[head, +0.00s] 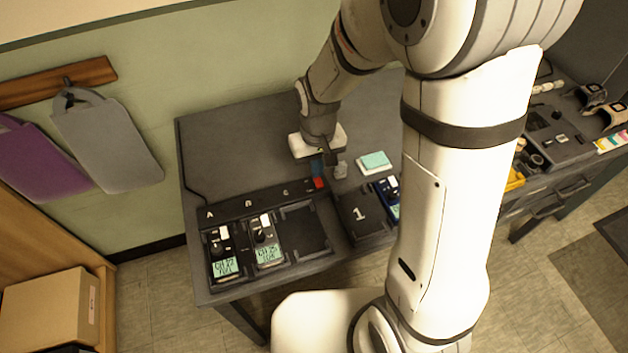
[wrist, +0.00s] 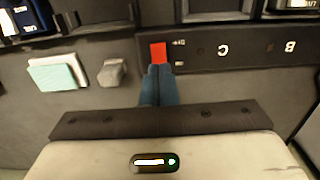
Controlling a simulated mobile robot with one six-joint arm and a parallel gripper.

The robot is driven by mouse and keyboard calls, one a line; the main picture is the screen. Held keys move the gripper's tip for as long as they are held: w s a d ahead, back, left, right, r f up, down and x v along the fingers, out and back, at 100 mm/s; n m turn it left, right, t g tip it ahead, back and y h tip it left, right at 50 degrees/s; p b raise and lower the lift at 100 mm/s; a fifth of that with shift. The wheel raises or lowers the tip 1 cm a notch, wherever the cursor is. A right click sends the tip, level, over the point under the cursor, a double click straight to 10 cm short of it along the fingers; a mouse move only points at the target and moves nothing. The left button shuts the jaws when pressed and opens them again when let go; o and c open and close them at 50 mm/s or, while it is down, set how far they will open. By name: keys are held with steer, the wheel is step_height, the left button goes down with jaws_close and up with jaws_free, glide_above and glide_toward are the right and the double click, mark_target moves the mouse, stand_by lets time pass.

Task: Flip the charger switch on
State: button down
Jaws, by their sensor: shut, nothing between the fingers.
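The charger (head: 243,204) is a dark strip along the table, marked A, B and C, with bays in front. Its switch (head: 319,183) is a small red rocker at the strip's right end. In the wrist view the red switch (wrist: 158,53) shows beside two small white marks. My gripper (head: 318,171) is shut and empty, with blue fingers. In the wrist view my fingertips (wrist: 158,69) overlap the switch's near edge; whether they touch it, I cannot tell. The fingers hide part of the switch. I cannot tell which way the rocker is tilted.
Handheld devices with screens sit in bays A (head: 222,254) and B (head: 265,243); bay C (head: 304,231) is empty. To the right are a sticky-note pad (head: 375,161), a small grey block (wrist: 112,72) and a tray marked 1 (head: 358,214). The table's back left is clear.

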steer(key=shift+f+b, duration=0.7)
steer(key=shift+f, duration=0.25)
stand_by(0.3)
steer(key=shift+r, duration=0.2)
steer(key=shift+r+p, duration=2.7)
steer(key=shift+r, duration=0.75)
